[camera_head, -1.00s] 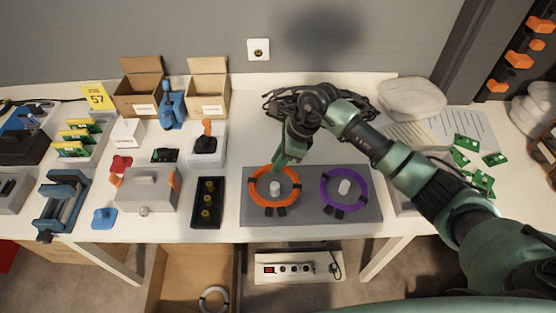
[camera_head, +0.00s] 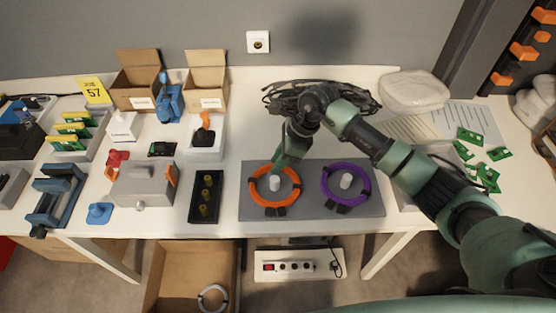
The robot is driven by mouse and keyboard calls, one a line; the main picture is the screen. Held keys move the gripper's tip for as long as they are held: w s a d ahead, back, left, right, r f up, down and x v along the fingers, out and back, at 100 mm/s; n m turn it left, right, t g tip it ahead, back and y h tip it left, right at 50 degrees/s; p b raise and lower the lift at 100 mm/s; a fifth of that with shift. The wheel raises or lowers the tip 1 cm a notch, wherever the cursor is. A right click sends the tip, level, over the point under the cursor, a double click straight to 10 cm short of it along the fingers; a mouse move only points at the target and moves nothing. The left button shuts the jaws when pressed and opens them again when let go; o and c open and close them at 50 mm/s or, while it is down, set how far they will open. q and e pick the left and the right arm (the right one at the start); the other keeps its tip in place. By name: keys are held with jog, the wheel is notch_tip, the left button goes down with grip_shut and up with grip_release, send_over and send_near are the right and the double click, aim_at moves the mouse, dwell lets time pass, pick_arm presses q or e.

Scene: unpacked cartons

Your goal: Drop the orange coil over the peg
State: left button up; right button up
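The orange coil (camera_head: 255,199) lies on the left half of a grey board (camera_head: 312,208), around a short light peg (camera_head: 274,183). A purple coil (camera_head: 367,192) lies around a second light peg (camera_head: 346,181) on the right half. My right gripper (camera_head: 279,163) points down at the far rim of the orange coil, at or just above it. Its fingers are small and partly hidden by the wrist, so I cannot tell whether they are open or touching the coil. My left gripper is not in view.
A black tray (camera_head: 194,212) with several brass pieces stands left of the board. A grey box (camera_head: 140,190) is further left. Black cables (camera_head: 345,92) lie behind the board. Green circuit boards (camera_head: 470,136) lie at right. An open carton (camera_head: 180,280) is below the table.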

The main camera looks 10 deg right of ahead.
jog(key=o, duration=0.3)
jog(key=shift+r, duration=0.1)
jog(key=b+v, duration=0.1)
jog(key=v, duration=0.5)
jog(key=shift+d+r, duration=0.1)
jog(key=shift+d, duration=0.05)
jog(key=shift+s+d+r, duration=0.1)
jog(key=shift+d+r, duration=0.15)
jog(key=shift+r, duration=0.4)
jog(key=shift+a, duration=0.1)
